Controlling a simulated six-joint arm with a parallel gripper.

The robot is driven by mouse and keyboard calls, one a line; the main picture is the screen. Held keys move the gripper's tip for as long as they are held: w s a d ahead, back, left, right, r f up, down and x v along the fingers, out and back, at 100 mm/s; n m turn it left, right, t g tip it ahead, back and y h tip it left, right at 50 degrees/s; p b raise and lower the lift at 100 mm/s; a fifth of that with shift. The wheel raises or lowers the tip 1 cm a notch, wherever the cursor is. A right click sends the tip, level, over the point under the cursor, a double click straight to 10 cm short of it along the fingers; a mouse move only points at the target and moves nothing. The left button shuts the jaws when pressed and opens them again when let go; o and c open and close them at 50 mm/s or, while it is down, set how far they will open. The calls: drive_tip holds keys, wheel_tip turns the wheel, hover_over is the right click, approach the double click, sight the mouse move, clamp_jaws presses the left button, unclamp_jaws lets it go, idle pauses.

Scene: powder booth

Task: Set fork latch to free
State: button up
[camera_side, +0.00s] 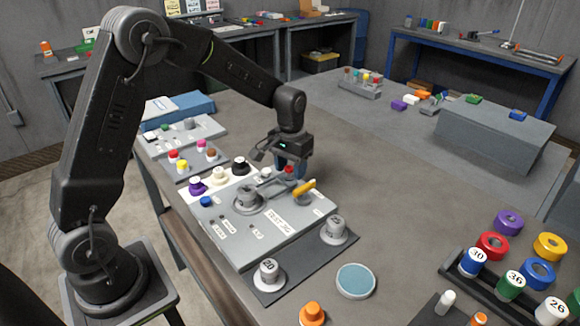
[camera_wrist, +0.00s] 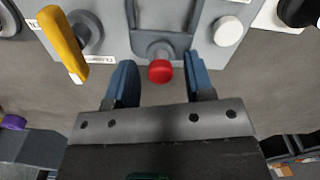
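The fork latch, a grey two-pronged fork with a red knob at its end, lies on a grey panel (camera_side: 228,228). In the wrist view its grey fork (camera_wrist: 160,42) runs up the picture from the red knob (camera_wrist: 160,71). In the side view the fork (camera_side: 268,187) is partly seen and the knob is mostly hidden by my fingers. My gripper (camera_wrist: 160,66) is open, with one blue finger on each side of the red knob and a visible gap at both. It also shows low over the panel's far edge in the side view (camera_side: 291,166).
A yellow lever (camera_wrist: 63,42) stands left of the fork in the wrist view, with a small label beside it. A white round button (camera_wrist: 228,31) is right of it.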

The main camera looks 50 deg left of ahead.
wheel_tip(320, 180, up, 14)
idle(0.6)
drive_tip(key=shift+f, duration=0.1)
drive_tip(key=s+d+r+m+t, duration=0.1)
drive_tip(key=s+d+r, duration=0.1)
drive_tip(key=s, duration=0.4)
drive_tip(key=s+d+r+t, duration=0.2)
drive_tip(key=s+r, duration=0.1)
drive_tip(key=s, duration=0.3)
drive_tip(key=s+d+f+m+t, duration=0.1)
drive_tip(key=s, duration=0.5)
drive_tip(key=s+d+f+m+t, duration=0.1)
drive_tip(key=s+d+f, duration=0.1)
drive_tip(key=s, duration=0.4)
drive_tip(key=shift+s+f+t, duration=0.15)
drive_tip(key=shift+f+t, duration=0.15)
